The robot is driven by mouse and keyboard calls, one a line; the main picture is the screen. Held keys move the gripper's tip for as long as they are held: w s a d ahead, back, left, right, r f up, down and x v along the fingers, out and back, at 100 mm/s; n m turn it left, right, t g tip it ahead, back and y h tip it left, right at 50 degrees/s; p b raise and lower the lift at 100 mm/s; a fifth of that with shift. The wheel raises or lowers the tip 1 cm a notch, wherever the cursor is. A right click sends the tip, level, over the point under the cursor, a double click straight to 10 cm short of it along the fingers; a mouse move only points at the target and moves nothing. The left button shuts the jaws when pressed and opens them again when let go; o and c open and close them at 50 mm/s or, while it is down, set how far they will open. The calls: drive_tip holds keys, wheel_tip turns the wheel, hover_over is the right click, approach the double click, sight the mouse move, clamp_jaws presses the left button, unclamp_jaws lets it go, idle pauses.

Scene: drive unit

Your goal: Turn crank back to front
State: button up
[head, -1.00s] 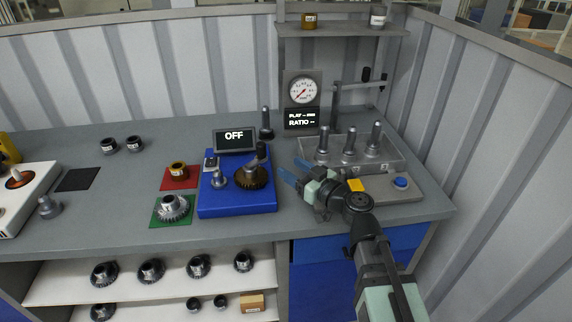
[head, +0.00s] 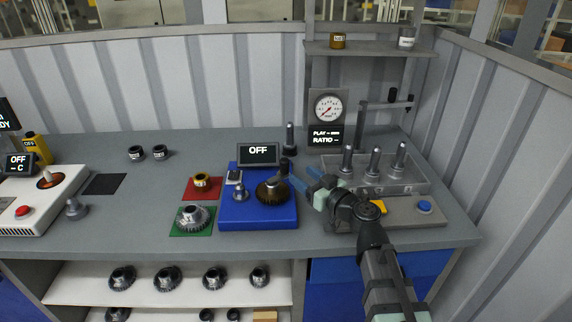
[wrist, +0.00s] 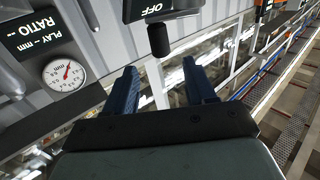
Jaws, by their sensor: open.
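The crank (head: 285,166) has a dark upright handle above a brown toothed gear (head: 271,192) on the blue drive unit (head: 258,221). Its dark knob appears to be the black cylinder (wrist: 158,40) in the wrist view, ahead of the gap between my fingers. My gripper (head: 303,177) is open, with blue fingers, just right of the crank handle in the head view. The wrist view also shows my open gripper (wrist: 160,68) with nothing between its fingertips. I cannot tell whether a finger touches the handle. The unit's display (head: 258,152) reads OFF.
A fixture with several grey pegs (head: 373,163) and a blue button (head: 424,206) stand right. A pressure-style dial (head: 328,109) is behind. A gear (head: 195,216) sits on the green mat (head: 177,231), left of the drive unit.

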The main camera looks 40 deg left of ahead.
sight(287, 165)
drive_tip(key=a, duration=0.6)
drive_tip(key=w+a, duration=0.1)
drive_tip(key=a, duration=0.2)
drive_tip(key=shift+w, duration=0.1)
drive_tip(key=c, duration=0.9)
drive_tip(key=shift+s+d+m+t, duration=0.2)
drive_tip(key=shift+m+t, duration=0.3)
drive_tip(key=shift+t, duration=0.2)
drive_tip(key=shift+c, duration=0.2)
drive_tip(key=shift+d+m+t+h, duration=0.25)
drive_tip(key=shift+m+t, duration=0.25)
drive_tip(key=shift+t, duration=0.25)
drive_tip(key=shift+d+m+t+h, duration=0.1)
drive_tip(key=shift+m+t+h, duration=0.35)
drive_tip(key=shift+t, duration=0.3)
drive_tip(key=o, duration=0.9)
drive_tip(key=shift+o, duration=0.2)
